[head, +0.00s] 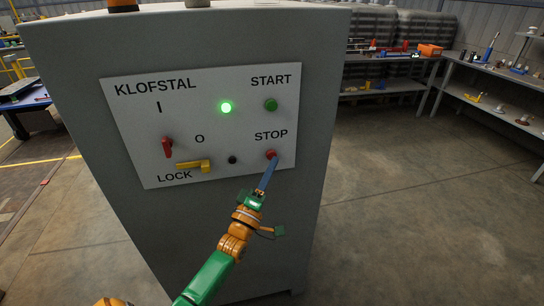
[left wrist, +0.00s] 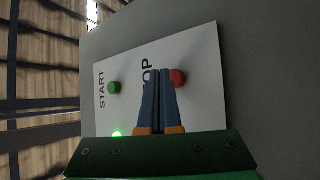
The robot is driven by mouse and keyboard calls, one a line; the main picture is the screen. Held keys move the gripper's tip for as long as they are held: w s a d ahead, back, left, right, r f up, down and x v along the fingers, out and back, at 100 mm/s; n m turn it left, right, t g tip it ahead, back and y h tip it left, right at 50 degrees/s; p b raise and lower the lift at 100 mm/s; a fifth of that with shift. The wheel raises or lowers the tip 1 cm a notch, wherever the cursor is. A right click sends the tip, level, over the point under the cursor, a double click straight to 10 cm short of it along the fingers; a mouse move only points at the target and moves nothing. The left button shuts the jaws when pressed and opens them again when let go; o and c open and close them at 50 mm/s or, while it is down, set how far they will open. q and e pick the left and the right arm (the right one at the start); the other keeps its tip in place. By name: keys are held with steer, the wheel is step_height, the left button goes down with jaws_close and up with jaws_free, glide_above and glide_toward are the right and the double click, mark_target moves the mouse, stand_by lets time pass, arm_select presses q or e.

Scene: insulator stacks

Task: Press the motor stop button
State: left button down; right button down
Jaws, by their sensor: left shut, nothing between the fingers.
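The red stop button (head: 271,155) sits under the word STOP at the lower right of the white panel (head: 215,125) on the grey cabinet. It also shows in the left wrist view (left wrist: 179,77), just right of the fingertips. My left gripper (head: 272,162) is shut and empty, its blue fingers pointing up at the button. In the head view the tips overlap the button's lower edge. I cannot tell whether they touch it. In the left wrist view the gripper (left wrist: 157,72) covers part of the word STOP. My right gripper is not in view.
The green start button (head: 271,104) is above, with a lit green lamp (head: 226,107) to its left. A red switch (head: 168,148), a yellow lock lever (head: 194,166) and a small black knob (head: 232,160) are on the panel. Workbenches (head: 490,100) stand at the right; the floor between is clear.

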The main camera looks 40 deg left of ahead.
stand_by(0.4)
arm_select(q)
steer(key=shift+w+a+b, duration=0.3)
steer(key=shift+a, duration=0.05)
steer(key=shift+w+a+b, duration=0.3)
steer(key=shift+a+b, duration=0.05)
steer(key=shift+b, duration=0.1)
stand_by(0.7)
steer(key=shift+r, duration=0.1)
steer(key=shift+s+d+p, duration=0.6)
steer(key=shift+d+p, duration=0.05)
steer(key=shift+p, duration=0.05)
